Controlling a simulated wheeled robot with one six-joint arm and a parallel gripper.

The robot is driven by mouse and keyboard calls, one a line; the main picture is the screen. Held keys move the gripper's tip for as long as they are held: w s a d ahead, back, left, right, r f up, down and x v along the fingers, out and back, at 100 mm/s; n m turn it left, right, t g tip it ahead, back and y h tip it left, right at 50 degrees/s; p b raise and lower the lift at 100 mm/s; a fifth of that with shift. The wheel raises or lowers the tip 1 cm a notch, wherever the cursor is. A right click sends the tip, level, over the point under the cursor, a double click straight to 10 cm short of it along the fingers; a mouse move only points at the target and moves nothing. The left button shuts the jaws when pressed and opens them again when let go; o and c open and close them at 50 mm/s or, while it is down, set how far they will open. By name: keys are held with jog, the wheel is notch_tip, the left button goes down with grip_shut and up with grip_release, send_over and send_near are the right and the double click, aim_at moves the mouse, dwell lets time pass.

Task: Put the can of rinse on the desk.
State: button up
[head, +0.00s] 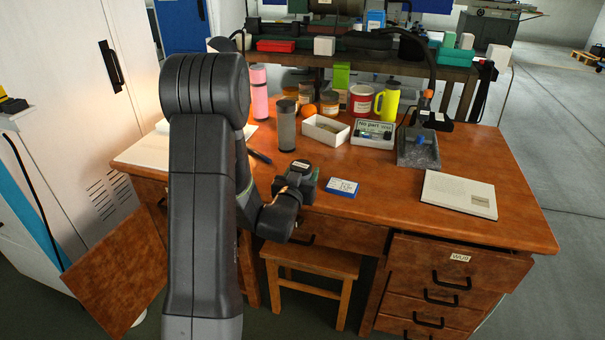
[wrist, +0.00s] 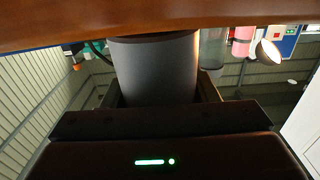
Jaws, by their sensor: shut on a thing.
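The can of rinse (head: 300,164) shows a dark top with a pale label in the head view. In the wrist view it is a plain grey cylinder (wrist: 153,72) between the jaws. My gripper (head: 294,183) is shut on it and holds it about upright, near the front edge of the brown wooden desk (head: 390,190). The wrist view is upside down, with the desk (wrist: 150,18) along the top. The can's lower end is near the desk top; I cannot tell whether it touches. My gripper hides most of the can in the head view.
A blue box (head: 342,187) lies just right of the can. A grey tumbler (head: 286,126) stands behind it, with a pink bottle (head: 259,93) and white tray (head: 326,131) farther back. A pale folder (head: 459,194) lies right. A stool (head: 310,262) stands below. Bare desk shows between box and folder.

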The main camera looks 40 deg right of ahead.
jog(key=shift+f, duration=0.15)
jog(key=o, duration=1.2)
